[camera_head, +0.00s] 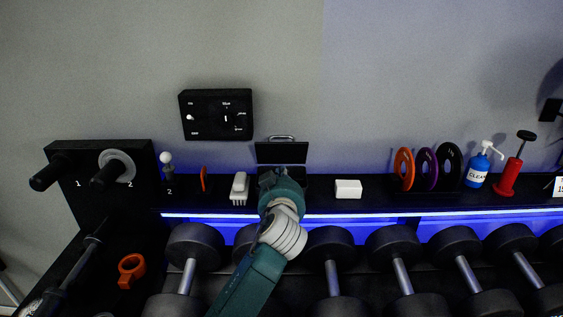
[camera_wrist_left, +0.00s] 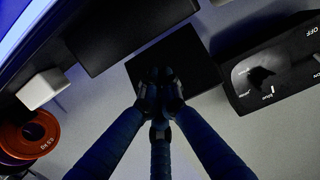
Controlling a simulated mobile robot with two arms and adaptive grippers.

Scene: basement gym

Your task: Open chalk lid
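The black chalk box (camera_head: 293,184) stands on the shelf by the wall, partly hidden behind my left gripper. Its black lid (camera_head: 282,153) stands raised and upright at the back, with a grey handle (camera_head: 282,137) on top. My left gripper (camera_head: 280,174) is in front of the box, below the raised lid. In the left wrist view its fingertips (camera_wrist_left: 160,88) are drawn together with nothing visible between them. They overlap the dark lid panel (camera_wrist_left: 190,62); contact cannot be told. The box (camera_wrist_left: 115,30) shows beside it. My right gripper is not in view.
A white brush (camera_head: 240,188) stands left of the box and a white block (camera_head: 348,189) right of it. A black control panel (camera_head: 216,115) hangs on the wall above left. Dumbbells (camera_head: 333,265) line the rack below. Plates (camera_head: 404,168) and a blue bottle (camera_head: 477,172) stand farther right.

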